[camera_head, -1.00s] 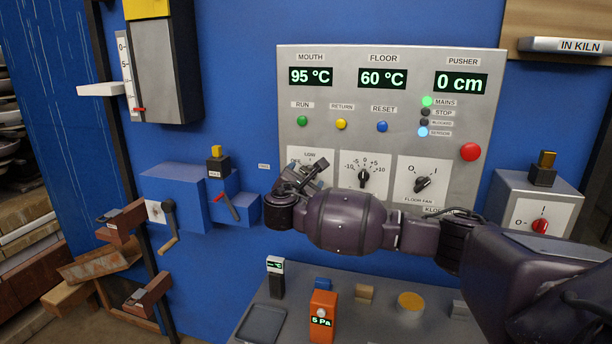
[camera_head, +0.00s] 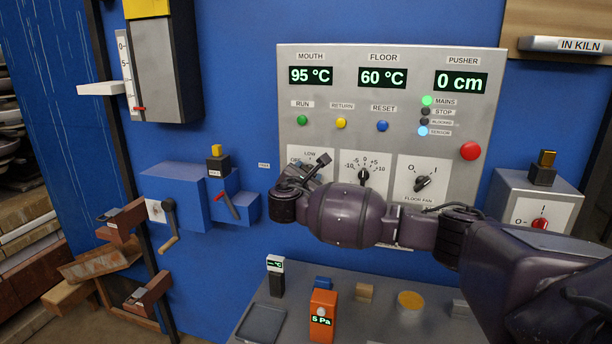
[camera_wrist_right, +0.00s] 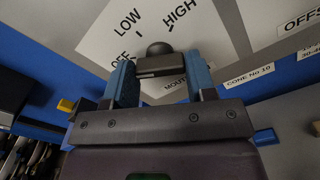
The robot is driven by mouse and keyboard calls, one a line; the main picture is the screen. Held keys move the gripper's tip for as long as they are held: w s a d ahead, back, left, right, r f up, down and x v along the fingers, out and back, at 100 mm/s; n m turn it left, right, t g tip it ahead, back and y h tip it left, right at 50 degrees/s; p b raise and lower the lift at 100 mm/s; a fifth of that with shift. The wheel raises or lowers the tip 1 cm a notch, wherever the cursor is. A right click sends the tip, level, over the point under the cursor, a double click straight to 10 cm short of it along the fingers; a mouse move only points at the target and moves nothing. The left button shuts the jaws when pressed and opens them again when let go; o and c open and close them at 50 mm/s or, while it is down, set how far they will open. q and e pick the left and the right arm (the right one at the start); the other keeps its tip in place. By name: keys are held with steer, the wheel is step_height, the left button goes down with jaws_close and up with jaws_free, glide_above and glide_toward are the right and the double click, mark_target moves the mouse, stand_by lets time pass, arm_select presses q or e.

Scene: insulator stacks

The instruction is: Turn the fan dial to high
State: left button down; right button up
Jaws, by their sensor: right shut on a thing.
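The fan dial is a dark knob (camera_wrist_right: 160,66) on a white plate (camera_wrist_right: 100,38) marked OFF, LOW and HIGH in the right wrist view. My right gripper (camera_wrist_right: 160,80) is shut on this knob, with a blue finger on each side of it. Which mark the knob points at is hard to tell. In the head view the same plate (camera_head: 296,152) sits at the panel's lower left. My right gripper (camera_head: 312,168) is in front of it there and hides the knob and most of the markings. My left gripper is out of view.
To the right on the grey panel (camera_head: 480,60) are an offset dial (camera_head: 363,176) and a floor fan dial (camera_head: 422,183). My right forearm passes just below them. Below, a grey shelf holds an orange gauge (camera_head: 321,318) and small blocks.

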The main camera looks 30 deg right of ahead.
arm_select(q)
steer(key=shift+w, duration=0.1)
arm_select(e)
steer(key=shift+m, duration=0.3)
arm_select(q)
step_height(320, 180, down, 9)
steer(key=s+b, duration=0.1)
steer(key=b, duration=0.6)
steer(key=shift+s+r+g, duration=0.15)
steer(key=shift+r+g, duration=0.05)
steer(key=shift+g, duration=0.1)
arm_select(e)
steer(key=m, duration=2.3)
steer(key=shift+f, duration=0.15)
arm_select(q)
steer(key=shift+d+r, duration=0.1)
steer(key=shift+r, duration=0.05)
arm_select(e)
steer(key=o, duration=0.9)
